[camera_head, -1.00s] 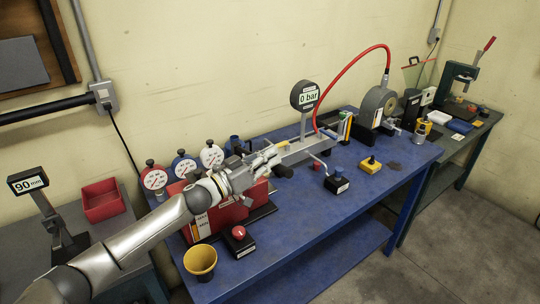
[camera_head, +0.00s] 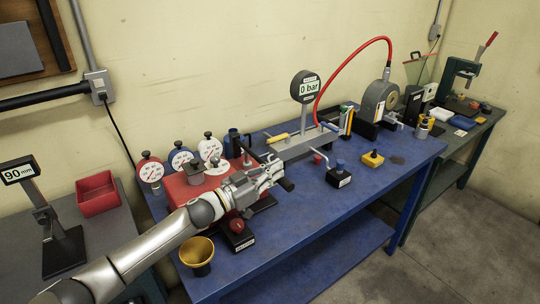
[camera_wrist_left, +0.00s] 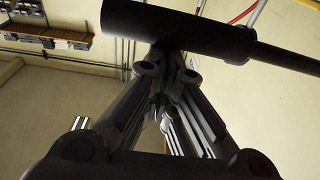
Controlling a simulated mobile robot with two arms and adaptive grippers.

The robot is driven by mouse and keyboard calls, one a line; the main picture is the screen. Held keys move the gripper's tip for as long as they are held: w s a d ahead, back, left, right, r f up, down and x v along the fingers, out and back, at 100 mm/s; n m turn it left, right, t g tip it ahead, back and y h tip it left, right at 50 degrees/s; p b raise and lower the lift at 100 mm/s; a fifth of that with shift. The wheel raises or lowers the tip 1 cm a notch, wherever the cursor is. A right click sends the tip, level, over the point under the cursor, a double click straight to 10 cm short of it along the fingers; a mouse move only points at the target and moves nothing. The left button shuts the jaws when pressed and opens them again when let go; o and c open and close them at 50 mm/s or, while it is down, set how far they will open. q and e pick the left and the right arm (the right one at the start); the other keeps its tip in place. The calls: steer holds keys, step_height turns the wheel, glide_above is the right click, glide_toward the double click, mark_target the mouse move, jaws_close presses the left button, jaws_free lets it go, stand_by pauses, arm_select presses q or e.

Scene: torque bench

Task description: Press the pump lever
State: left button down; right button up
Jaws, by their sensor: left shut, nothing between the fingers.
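The pump (camera_head: 300,146) is a grey body on the blue bench with a round gauge (camera_head: 306,87) reading 0 bar. Its lever ends in a black grip (camera_head: 287,185) at the front, with part of its dark rod behind my gripper. My left gripper (camera_head: 277,172) is shut and empty, right at the black grip. In the left wrist view the black grip (camera_wrist_left: 178,28) lies across, just beyond the shut fingertips (camera_wrist_left: 176,58), and its rod runs off to the right. I cannot tell whether they touch. My right gripper is not in view.
A red block (camera_head: 185,191), dial gauges (camera_head: 181,160), a red push button (camera_head: 237,226) and a yellow cup (camera_head: 197,252) stand around my left arm. The front right bench is clear.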

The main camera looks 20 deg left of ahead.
arm_select(q)
step_height(320, 180, down, 6)
steer(key=b, duration=0.2)
steer(key=shift+s+f+b, duration=0.15)
steer(key=shift+s+b, duration=0.05)
steer(key=shift+b, duration=0.1)
steer(key=shift+d+f, duration=0.1)
steer(key=shift+f, duration=0.05)
step_height(320, 180, up, 5)
steer(key=p, duration=0.4)
steer(key=r+b+v, duration=0.1)
steer(key=b+v, duration=0.2)
steer(key=v, duration=0.6)
steer(key=shift+s+d+f, duration=0.2)
steer(key=shift+f, duration=0.15)
